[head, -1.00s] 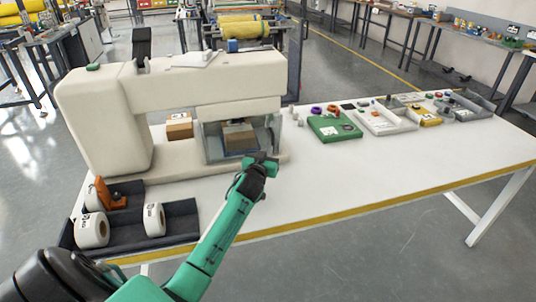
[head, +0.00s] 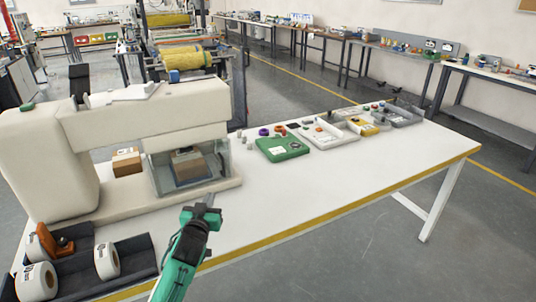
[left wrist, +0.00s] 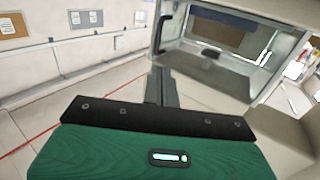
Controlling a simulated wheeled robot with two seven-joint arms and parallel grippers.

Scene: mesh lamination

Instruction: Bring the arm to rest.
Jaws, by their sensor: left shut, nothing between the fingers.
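My left gripper (head: 210,198) is shut and empty, over the white table (head: 300,180) in front of the cream machine (head: 130,128). Its dark fingers (left wrist: 162,88) lie together in the left wrist view, pointing toward a bay with clear panels. In the head view a brown box (head: 188,163) sits inside the bay (head: 219,158) of the machine. The gripper is apart from the box. My right gripper is not in view.
A dark tray (head: 95,278) with white rolls (head: 107,261) and an orange piece (head: 60,241) is at the left front. A green tray (head: 283,149) and several other trays with small parts line the back right. The table's front middle is clear.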

